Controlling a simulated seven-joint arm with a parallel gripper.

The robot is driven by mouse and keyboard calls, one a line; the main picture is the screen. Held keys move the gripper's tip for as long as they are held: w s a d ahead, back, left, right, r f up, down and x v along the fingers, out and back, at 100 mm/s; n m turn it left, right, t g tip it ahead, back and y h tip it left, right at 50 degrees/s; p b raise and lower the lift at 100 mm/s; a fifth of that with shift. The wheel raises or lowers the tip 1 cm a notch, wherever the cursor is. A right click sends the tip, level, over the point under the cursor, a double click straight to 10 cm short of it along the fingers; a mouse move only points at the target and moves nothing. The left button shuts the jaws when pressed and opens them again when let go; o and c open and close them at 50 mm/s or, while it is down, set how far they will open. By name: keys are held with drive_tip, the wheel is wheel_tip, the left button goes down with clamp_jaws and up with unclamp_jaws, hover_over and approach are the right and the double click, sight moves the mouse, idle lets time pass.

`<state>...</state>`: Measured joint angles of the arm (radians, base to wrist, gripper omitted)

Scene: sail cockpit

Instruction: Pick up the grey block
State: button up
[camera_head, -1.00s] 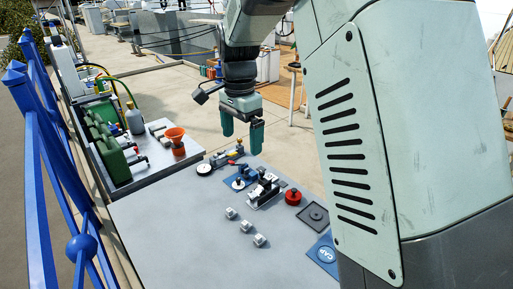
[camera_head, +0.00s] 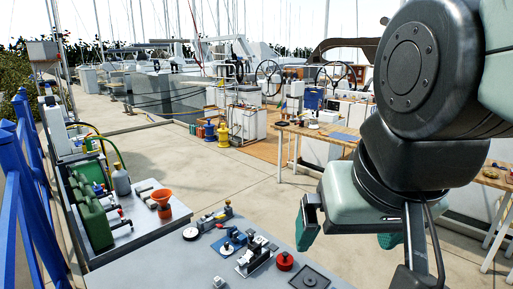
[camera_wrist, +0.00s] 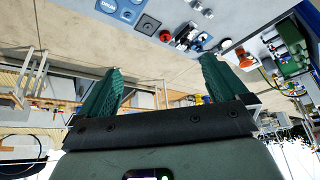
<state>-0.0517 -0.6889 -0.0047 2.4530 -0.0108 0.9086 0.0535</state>
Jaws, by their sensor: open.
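A small light grey block (camera_head: 219,282) shows at the bottom edge of the head view, on the grey table (camera_head: 165,265). Other small grey blocks that stood near it are out of the head view now. In the wrist view small pale pieces (camera_wrist: 200,7) show at the top edge, too small to tell apart. My gripper (camera_head: 350,232) is open, its green fingers apart, high up and to the right of the block. The wrist view shows the fingers (camera_wrist: 160,66) with nothing between them.
On the table are a black-and-silver clamp-like part (camera_head: 254,258), a red round knob (camera_head: 285,261), a dark square tray (camera_head: 309,277) and a blue part (camera_head: 228,244). A blue railing (camera_head: 35,200) runs further left.

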drive_tip(key=shift+s+d+f, duration=0.2)
drive_tip(key=shift+s+f, duration=0.05)
drive_tip(key=shift+s, duration=0.4)
drive_tip(key=c, duration=0.7)
drive_tip(key=shift+w+n, duration=0.15)
drive_tip(key=shift+n, duration=0.15)
